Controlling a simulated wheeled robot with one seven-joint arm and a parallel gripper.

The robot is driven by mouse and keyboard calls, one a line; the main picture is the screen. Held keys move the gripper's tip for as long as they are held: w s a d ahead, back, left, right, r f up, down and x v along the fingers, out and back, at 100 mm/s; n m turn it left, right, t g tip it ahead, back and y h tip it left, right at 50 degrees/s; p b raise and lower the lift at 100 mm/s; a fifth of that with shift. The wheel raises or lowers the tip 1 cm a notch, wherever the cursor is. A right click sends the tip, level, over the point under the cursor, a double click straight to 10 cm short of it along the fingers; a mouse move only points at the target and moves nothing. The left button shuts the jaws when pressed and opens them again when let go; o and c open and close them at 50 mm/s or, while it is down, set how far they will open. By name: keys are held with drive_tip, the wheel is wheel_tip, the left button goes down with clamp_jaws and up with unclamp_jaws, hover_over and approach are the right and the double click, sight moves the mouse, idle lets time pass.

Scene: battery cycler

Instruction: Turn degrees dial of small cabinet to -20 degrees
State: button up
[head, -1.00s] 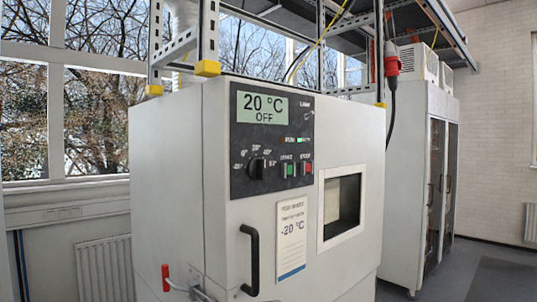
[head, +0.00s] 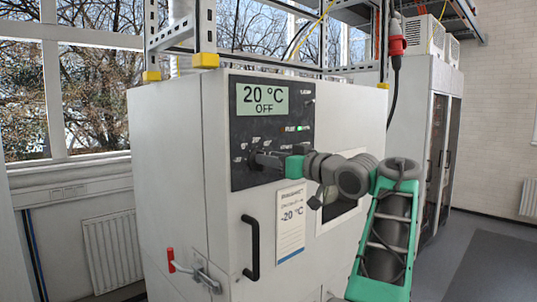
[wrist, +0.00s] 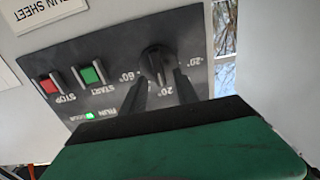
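The small cabinet (head: 170,190) is a pale grey box with a dark control panel (head: 270,112). Its display (head: 263,100) reads 20 °C OFF. The black degrees dial (wrist: 155,62) shows in the wrist view, upside down, with marks including 60°, 20° and -20° around it; its exact pointer setting is hard to read. My gripper (wrist: 160,80) is open, its two dark fingers apart with the tips at either side of the dial. I cannot tell whether they touch it.
A green START button (wrist: 92,74) and a red STOP button (wrist: 48,84) sit beside the dial. Below the panel are a black door handle (head: 250,248) and a sheet (head: 291,222) reading -20 °C. A red-handled latch (head: 171,259) sticks out at the left.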

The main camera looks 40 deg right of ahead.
drive_tip(key=shift+w, duration=0.6)
drive_tip(key=shift+c, duration=0.6)
clamp_jaws()
